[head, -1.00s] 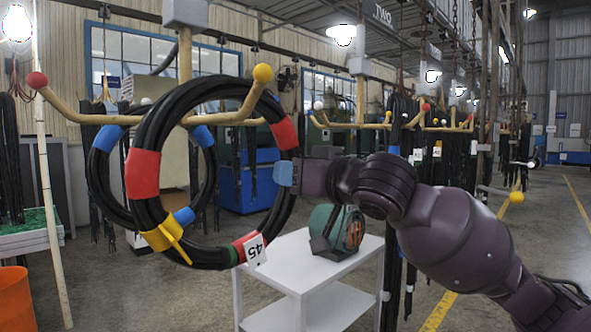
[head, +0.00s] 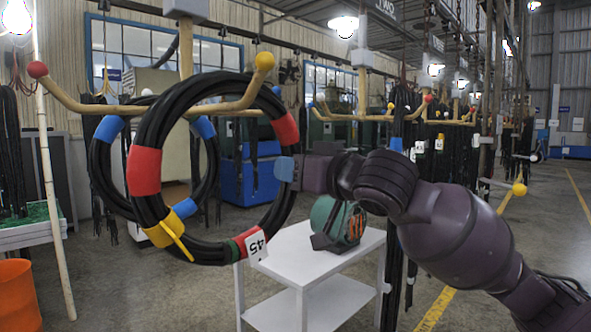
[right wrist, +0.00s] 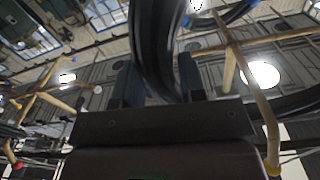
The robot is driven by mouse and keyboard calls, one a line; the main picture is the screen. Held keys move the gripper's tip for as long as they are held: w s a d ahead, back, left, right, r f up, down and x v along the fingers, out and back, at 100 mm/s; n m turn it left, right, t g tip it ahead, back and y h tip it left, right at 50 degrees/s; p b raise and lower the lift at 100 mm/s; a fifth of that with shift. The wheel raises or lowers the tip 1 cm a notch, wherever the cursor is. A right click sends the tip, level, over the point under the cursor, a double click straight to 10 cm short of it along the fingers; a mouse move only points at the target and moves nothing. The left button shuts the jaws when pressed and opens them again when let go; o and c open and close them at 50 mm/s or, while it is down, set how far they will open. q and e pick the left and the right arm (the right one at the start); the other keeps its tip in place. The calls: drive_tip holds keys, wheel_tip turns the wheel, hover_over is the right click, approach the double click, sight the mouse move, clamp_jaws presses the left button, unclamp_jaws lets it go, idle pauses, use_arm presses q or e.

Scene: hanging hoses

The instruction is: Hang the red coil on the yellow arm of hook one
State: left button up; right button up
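The red coil (head: 145,171), a black hose ring with red bands, a yellow tie and a "45" tag, is around the hook's wooden arm with the yellow ball tip (head: 264,62). The tip shows in front of the coil's upper right part. Whether the coil's top rests on the arm I cannot tell. My right gripper (head: 296,170) is at the coil's right side. In the right wrist view the black hose (right wrist: 160,50) passes between its two fingers (right wrist: 158,85), which look shut on it. My left gripper is not in view.
A second coil with blue bands (head: 110,128) hangs behind. The hook's other arm ends in a red ball (head: 37,69). A white cart (head: 290,245) with a green motor (head: 335,222) stands below right. An orange bin (head: 15,295) is at lower left. More hooks hang behind.

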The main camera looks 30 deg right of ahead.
drive_tip(key=o, duration=0.4)
drive_tip(key=shift+o, duration=0.6)
drive_tip(key=v, duration=1.1)
